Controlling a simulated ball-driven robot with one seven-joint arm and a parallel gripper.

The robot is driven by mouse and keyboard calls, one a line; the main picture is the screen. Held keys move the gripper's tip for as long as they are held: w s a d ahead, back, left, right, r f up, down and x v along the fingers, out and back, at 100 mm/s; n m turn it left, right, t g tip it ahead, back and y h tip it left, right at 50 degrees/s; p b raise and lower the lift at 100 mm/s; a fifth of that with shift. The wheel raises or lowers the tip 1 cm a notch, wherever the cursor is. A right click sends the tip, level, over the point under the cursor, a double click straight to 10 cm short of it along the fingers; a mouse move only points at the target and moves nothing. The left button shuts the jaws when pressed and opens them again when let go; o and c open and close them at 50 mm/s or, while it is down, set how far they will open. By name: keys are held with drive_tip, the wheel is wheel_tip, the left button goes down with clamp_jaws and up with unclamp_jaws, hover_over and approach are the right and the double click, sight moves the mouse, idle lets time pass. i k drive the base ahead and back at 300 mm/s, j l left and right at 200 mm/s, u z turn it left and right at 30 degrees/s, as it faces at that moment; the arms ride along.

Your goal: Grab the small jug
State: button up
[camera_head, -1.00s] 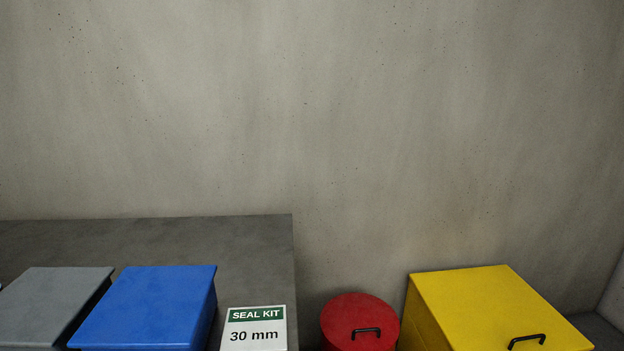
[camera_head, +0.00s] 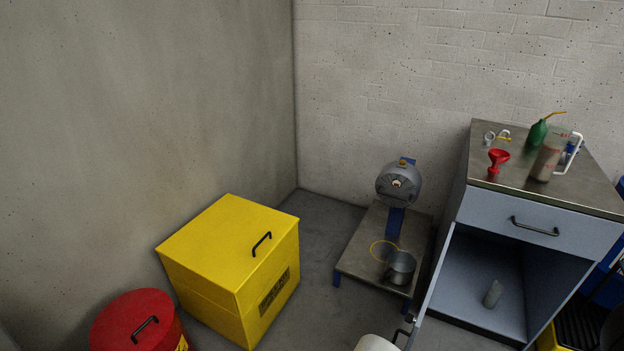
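A clear jug (camera_head: 551,158) with red markings, a white handle and something brownish inside stands upright on the steel top of the grey-blue cabinet (camera_head: 540,196) at the right. Something bluish shows behind it by the handle, too small to make out. A metal pot (camera_head: 401,268) sits on the low weighing scale (camera_head: 354,258) left of the cabinet; I cannot tell if it is a jug. My gripper is not in view.
A green oil can (camera_head: 536,135) and a red funnel (camera_head: 498,159) stand close to the clear jug. The cabinet is open below, its door swung out. A yellow box (camera_head: 222,262) and a red drum (camera_head: 133,325) stand left. Bare floor shows between box and scale.

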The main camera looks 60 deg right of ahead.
sight(494, 292)
drive_tip(key=z, duration=2.65)
